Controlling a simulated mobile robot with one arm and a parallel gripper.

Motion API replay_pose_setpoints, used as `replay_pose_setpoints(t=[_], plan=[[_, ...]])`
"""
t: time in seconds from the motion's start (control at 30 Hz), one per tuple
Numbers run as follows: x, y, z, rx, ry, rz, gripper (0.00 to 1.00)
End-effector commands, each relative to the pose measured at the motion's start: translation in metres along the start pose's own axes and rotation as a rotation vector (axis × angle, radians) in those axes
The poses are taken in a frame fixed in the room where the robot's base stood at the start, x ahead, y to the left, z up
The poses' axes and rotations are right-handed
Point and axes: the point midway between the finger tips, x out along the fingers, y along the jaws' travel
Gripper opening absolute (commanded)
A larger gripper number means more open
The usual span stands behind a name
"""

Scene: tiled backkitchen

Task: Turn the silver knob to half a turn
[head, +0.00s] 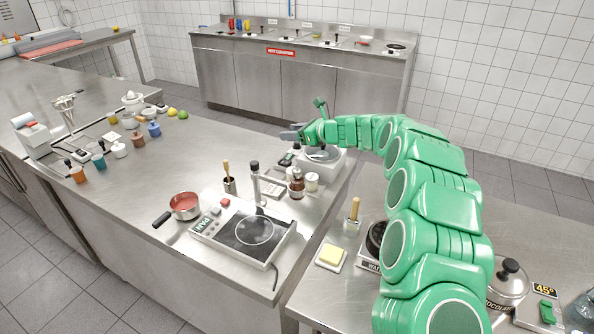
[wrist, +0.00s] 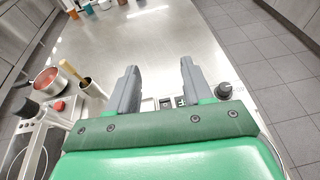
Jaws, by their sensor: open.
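My gripper (head: 292,133) is open and empty, in the air at the far end of my arm, over the steel counter (head: 190,155). In the wrist view its two grey fingers (wrist: 158,85) stand well apart, with bare counter beyond them. Below my gripper in the head view is a small pale appliance (head: 333,166) with a round plate on top, partly covered by my arm. A dark round knob-like part (wrist: 224,90) shows just right of the right finger in the wrist view. I cannot make out a silver knob for certain in either view.
An induction cooker (head: 240,232) with a red pan (head: 185,204) beside it stands nearer on the counter. The counter's left middle is clear. Tiled floor lies beyond its right edge.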

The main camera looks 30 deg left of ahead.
Motion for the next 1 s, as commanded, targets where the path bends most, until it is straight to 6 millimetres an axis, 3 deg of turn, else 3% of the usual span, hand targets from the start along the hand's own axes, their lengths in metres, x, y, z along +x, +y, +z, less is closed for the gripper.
replay_pose_setpoints(t=[0.27, 0.5, 0.7, 0.83, 1.0], plan=[[-0.057, 0.048, -0.018, -0.059, -0.085, 0.287, 0.50], [-0.120, 0.093, -0.033, -0.097, -0.187, 0.525, 0.50], [-0.165, 0.120, -0.040, -0.114, -0.265, 0.668, 0.50], [-0.179, 0.129, -0.042, -0.118, -0.290, 0.712, 0.50], [-0.180, 0.134, -0.041, -0.120, -0.299, 0.726, 0.50]])
